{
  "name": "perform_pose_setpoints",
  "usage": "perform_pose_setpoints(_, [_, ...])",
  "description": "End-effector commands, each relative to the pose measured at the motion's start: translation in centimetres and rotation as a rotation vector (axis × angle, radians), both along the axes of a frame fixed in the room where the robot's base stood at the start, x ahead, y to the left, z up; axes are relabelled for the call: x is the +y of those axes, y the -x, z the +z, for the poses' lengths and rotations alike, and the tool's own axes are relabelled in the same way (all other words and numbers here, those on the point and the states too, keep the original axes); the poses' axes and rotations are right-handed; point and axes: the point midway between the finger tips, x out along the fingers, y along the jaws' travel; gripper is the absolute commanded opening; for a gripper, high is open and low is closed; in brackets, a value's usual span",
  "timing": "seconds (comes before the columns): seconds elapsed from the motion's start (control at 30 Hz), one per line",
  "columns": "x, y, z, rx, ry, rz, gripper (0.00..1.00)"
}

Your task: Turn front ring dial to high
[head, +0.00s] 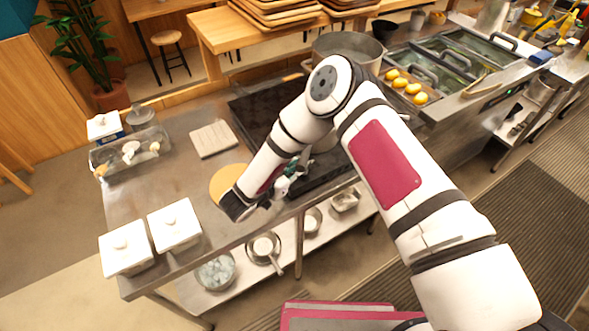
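The black stove (248,108) is set in the metal counter behind my arm. Its front edge and black front panel (335,181) show partly below and to the right of my wrist. I cannot make out the front ring dial; it is hidden by my arm or too small to see. My gripper (287,184) is at the stove's front edge, near the left end of the front panel. It is small and partly covered by my wrist, so I cannot tell whether its fingers are open or touching anything.
A large pot (347,45) stands at the stove's back right. A round yellowish board (229,181) lies left of my gripper, with a square board (213,139) behind. Two white lidded containers (174,225) stand at the counter's front left. Pans sit on the shelf below (285,262).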

Motion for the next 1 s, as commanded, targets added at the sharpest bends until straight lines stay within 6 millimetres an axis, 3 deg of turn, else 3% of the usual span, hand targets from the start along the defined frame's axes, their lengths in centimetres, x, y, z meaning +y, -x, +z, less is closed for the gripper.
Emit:
perform_pose_setpoints(0.2, [-0.7,0.2,-0.7,0.016,0.008,-0.010,0.00])
perform_pose_setpoints(0.23, [-0.7,0.2,-0.7,0.016,0.008,-0.010,0.22])
perform_pose_setpoints(0.3, [-0.7,0.2,-0.7,0.017,0.008,-0.011,0.33])
perform_pose_setpoints(0.67, [-0.3,0.2,-0.3,0.008,0.006,-0.007,0.33])
perform_pose_setpoints(1.0, [2.8,4.5,1.9,0.009,0.004,0.000,0.33])
